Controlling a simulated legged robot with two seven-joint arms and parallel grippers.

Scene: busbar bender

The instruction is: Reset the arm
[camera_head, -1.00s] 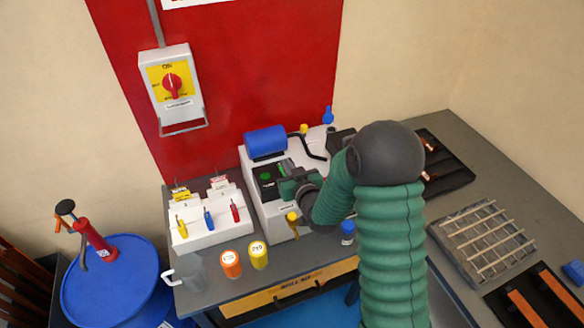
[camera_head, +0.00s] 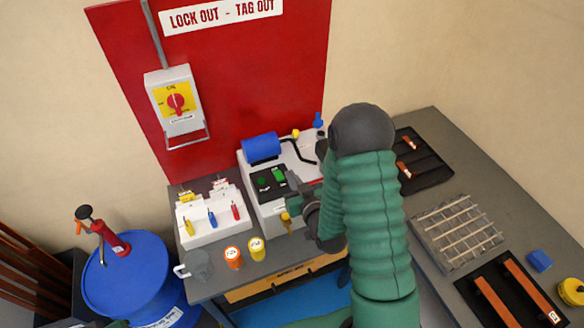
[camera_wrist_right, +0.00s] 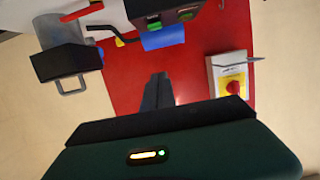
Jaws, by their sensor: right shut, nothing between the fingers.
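My right arm in its green ribbed sleeve (camera_head: 375,225) reaches in from the bottom right of the head view. My right gripper (camera_head: 293,184) is in front of the grey-white bender (camera_head: 256,205), near its black control panel with green buttons. In the wrist view the dark fingers of my right gripper (camera_wrist_right: 158,92) are together with nothing between them, and the red board (camera_wrist_right: 195,90) lies behind them. The bender has a blue cylinder (camera_head: 262,147) and a black bent bar (camera_head: 299,150) on top. My arm hides part of the bender. My left gripper is not visible.
A wire rack (camera_head: 457,232) and black trays lie right.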

